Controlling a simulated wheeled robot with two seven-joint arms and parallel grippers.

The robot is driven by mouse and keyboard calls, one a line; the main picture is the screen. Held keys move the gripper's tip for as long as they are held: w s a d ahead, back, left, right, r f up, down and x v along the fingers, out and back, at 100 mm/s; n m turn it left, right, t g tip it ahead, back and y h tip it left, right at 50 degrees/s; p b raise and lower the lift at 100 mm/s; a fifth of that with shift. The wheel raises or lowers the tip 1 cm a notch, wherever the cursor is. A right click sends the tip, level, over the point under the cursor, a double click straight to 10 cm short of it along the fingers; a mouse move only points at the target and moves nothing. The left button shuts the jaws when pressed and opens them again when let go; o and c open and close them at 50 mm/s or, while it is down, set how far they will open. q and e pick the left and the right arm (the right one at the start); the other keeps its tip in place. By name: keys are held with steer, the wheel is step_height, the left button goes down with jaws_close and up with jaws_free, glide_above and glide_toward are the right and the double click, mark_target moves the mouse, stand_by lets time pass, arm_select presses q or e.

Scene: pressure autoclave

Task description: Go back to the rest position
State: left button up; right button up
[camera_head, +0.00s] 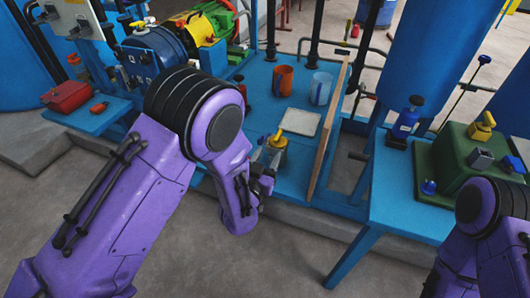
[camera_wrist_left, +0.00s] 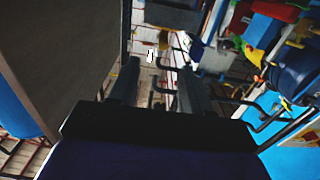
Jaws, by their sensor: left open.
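My left arm comes in from the left in the head view and bends down at a black-ringed joint. My left gripper (camera_head: 264,172) is at the near edge of the blue platform, close to a small brass-coloured valve piece with a yellow handle (camera_head: 277,144); I cannot tell whether they touch. In the left wrist view, the two dark fingers of this gripper (camera_wrist_left: 158,88) stand apart with nothing seen between them. Part of my right arm shows at the lower right of the head view; its gripper is out of frame.
A wooden board (camera_head: 330,125) stands upright right of the left gripper. An orange mug (camera_head: 283,80), a white-blue mug (camera_head: 320,88) and a pale plate (camera_head: 299,122) are on the platform (camera_head: 258,78). A green box (camera_head: 455,150) sits on the right blue table (camera_head: 400,205). Grey floor is clear in front.

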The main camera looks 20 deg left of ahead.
arm_select(q)
steer(key=shift+s+a, duration=0.1)
steer(key=shift+a, duration=0.1)
stand_by(0.3)
steer(key=s+a+f+n+g+y+p, duration=0.3)
steer(key=s+a+f+n+g, duration=0.2)
steer(key=s+a+f+g, duration=0.55)
steer(key=s+a+f+n+g+y+p, duration=0.1)
steer(key=s+a+f+g+p, duration=0.1)
steer(key=s, duration=0.9)
steer(key=s+a+f+n+g+y+p, duration=0.1)
steer(key=s+a+f+g, duration=0.1)
steer(key=s, duration=0.9)
step_height(320, 180, down, 2)
steer(key=shift+s+a+f+n+p, duration=0.1)
steer(key=shift+s+a+n+p, duration=0.3)
steer(key=shift+a, duration=0.2)
